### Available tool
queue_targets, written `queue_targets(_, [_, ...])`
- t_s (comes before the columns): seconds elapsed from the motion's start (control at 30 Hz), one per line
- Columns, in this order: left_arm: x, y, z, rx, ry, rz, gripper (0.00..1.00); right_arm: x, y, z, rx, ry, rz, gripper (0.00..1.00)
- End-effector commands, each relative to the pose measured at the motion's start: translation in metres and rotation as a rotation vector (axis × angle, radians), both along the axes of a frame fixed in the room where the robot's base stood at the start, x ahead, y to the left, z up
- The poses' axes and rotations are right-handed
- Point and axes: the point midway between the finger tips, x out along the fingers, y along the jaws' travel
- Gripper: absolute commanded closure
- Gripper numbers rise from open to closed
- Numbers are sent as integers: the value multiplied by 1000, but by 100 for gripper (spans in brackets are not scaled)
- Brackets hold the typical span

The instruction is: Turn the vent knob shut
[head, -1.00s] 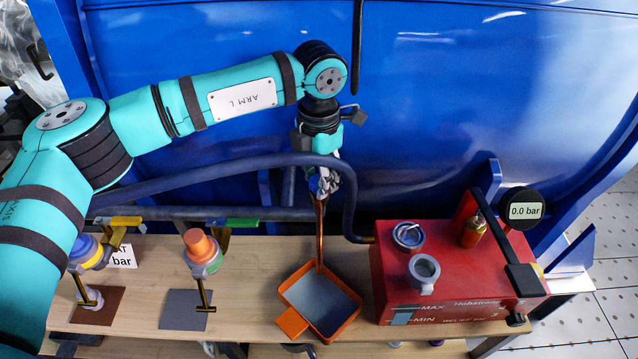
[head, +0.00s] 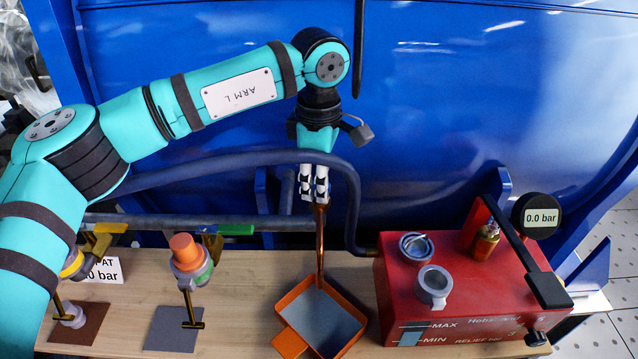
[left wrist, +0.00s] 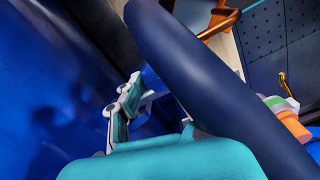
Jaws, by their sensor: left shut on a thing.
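My left gripper (head: 319,200) points down at the top of a copper pipe (head: 320,245), in front of the blue wall. Its white fingers are shut on what seems to be the vent knob, which they hide in the head view. In the left wrist view the fingers (left wrist: 122,108) are at left centre, with a bit of blue beside them. A thick dark hose covers much of that view. The pipe runs down into an orange tray (head: 282,340) with a grey-blue inside. My right gripper is not in view.
A red pump (head: 460,300) with a gauge (head: 538,216) reading 0.0 bar stands at right. Valves with orange and yellow parts stand at left on the wooden bench (head: 235,285).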

Motion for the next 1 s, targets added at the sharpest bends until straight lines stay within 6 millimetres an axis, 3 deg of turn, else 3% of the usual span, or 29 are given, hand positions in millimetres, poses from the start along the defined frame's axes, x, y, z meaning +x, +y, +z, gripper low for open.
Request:
queue_targets(0.6, [2, 0, 2, -2, -5, -568, 96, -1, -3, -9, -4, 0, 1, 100])
queue_targets(1.0, [3, -1, 3, -2, -6, -810, 96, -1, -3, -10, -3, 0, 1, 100])
